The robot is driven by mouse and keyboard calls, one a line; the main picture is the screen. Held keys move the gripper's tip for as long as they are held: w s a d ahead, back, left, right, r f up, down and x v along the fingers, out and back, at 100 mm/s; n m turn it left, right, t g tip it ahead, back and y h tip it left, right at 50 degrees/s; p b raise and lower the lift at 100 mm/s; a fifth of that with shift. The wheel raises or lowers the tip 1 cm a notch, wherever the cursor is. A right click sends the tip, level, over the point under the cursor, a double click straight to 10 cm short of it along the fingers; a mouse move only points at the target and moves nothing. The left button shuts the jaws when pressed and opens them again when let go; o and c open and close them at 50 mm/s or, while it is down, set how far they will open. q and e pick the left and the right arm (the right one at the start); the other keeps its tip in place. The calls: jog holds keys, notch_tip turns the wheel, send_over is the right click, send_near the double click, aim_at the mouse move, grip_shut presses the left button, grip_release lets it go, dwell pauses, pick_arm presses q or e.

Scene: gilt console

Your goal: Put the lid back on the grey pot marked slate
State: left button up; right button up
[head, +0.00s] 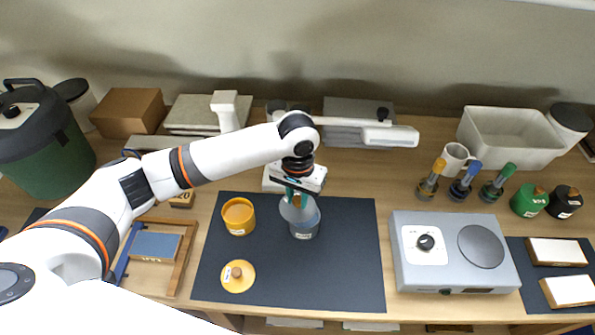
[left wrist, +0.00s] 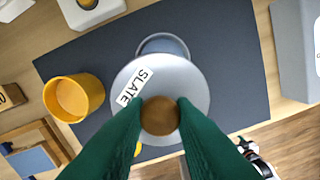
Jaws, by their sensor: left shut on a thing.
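My left gripper (head: 296,197) is shut on the wooden knob (left wrist: 160,115) of a grey lid (head: 297,212). In the left wrist view the lid (left wrist: 193,88) carries a white label reading SLATE. The grey pot (head: 304,231) stands upright on the dark mat, directly under and slightly beyond the lid. The lid hides part of its mouth. In the left wrist view only an edge of the pot (left wrist: 165,41) shows past the lid. The lid looks offset from the pot; I cannot tell how large the gap is. My right gripper is not in view.
On the dark mat (head: 345,270), an open yellow pot (head: 239,228) stands left of the grey pot. A yellow lid (head: 238,288) lies in front. A hotplate (head: 455,278) stands right of the mat, a wooden frame (head: 173,283) left. The mat's right side is clear.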

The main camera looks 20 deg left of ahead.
pick_arm(q)
jog(key=w, duration=0.1)
jog(key=p, duration=0.1)
jog(key=w, duration=0.1)
jog(key=shift+w+d+f, duration=0.3)
jog(key=shift+w+d, duration=0.05)
jog(key=shift+w+d+f+m+p, duration=0.1)
jog(key=shift+w+f+m+p, duration=0.2)
jog(key=shift+w+f, duration=0.15)
jog(key=shift+f+b, duration=0.55)
jog(key=shift+b, duration=0.2)
notch_tip(320, 180, down, 3)
jog(key=b, duration=0.4)
jog(key=shift+f, duration=1.05)
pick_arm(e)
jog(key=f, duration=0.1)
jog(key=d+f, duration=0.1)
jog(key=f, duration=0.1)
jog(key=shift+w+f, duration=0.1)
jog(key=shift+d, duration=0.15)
pick_arm(q)
jog(key=shift+s+p, duration=0.1)
jog(key=shift+p, duration=0.55)
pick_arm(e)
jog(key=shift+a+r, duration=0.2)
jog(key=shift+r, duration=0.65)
